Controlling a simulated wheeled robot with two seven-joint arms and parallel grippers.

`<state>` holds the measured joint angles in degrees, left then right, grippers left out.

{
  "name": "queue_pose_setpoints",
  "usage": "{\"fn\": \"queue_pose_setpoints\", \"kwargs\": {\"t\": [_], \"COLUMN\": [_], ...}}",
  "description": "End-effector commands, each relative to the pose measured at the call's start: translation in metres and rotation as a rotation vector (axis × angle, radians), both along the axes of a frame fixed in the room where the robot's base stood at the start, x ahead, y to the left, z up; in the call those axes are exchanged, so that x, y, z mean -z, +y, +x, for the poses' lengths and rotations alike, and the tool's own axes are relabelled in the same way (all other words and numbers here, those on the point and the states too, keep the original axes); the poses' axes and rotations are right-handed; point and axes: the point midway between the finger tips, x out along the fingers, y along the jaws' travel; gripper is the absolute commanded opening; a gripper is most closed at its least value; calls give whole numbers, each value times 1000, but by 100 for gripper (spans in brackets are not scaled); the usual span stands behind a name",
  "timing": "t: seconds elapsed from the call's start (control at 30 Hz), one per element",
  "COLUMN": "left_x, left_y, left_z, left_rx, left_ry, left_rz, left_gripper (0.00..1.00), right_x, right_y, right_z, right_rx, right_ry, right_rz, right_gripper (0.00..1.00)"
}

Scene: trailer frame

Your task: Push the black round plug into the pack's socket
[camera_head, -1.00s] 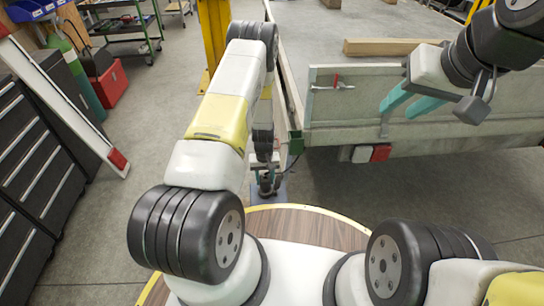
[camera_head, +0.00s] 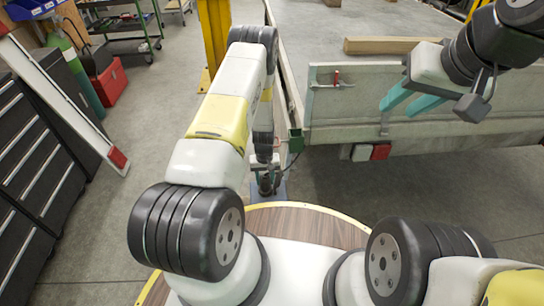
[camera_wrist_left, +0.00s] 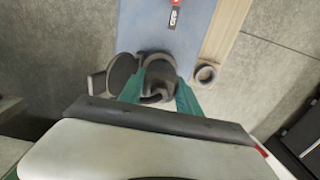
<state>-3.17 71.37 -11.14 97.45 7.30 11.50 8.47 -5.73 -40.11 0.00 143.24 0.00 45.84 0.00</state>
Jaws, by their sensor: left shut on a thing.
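In the left wrist view, a dark round plug (camera_wrist_left: 158,82) sits between the two teal fingers of my left gripper (camera_wrist_left: 160,98), which is shut on it. A black round disc, perhaps a lid (camera_wrist_left: 122,70), is just left of the plug. The plug is in front of a blue panel (camera_wrist_left: 200,22), perhaps the pack; I cannot tell whether it is inside a socket. In the head view, my left gripper (camera_head: 265,184) is low beside the trailer's corner, small and partly hidden by my arm. My right gripper (camera_head: 411,100) is open and empty in front of the tailboard.
A small dark ring (camera_wrist_left: 206,73) sits right of the plug on a beige strip. The trailer tailboard (camera_head: 350,105) spans the right, with a red-and-white lamp (camera_head: 380,152) below. A dark cable (camera_head: 292,163) hangs by the green corner box (camera_head: 296,142). Drawer cabinets (camera_head: 35,150) stand left.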

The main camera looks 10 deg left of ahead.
Motion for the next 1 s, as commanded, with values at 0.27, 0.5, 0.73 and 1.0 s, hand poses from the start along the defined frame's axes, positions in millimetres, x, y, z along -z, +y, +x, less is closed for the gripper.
{"fn": "queue_pose_setpoints", "kwargs": {"t": [0.27, 0.5, 0.73, 1.0], "left_x": [5, 8, 9, 8], "left_y": [0, 0, 0, -1], "left_z": [-1, -1, 0, 0], "left_rx": [0, 0, 0, 1], "left_ry": [1, 1, 0, 0], "left_rz": [0, 0, 0, -1], "left_gripper": [24, 24, 56, 66], "right_x": [0, 0, 0, 0], "right_y": [0, 0, 0, 0], "right_z": [0, 0, 0, 0], "right_rx": [0, 0, 0, 0], "right_ry": [0, 0, 0, 0], "right_rz": [0, 0, 0, 0], "right_gripper": [36, 36, 36, 36]}}
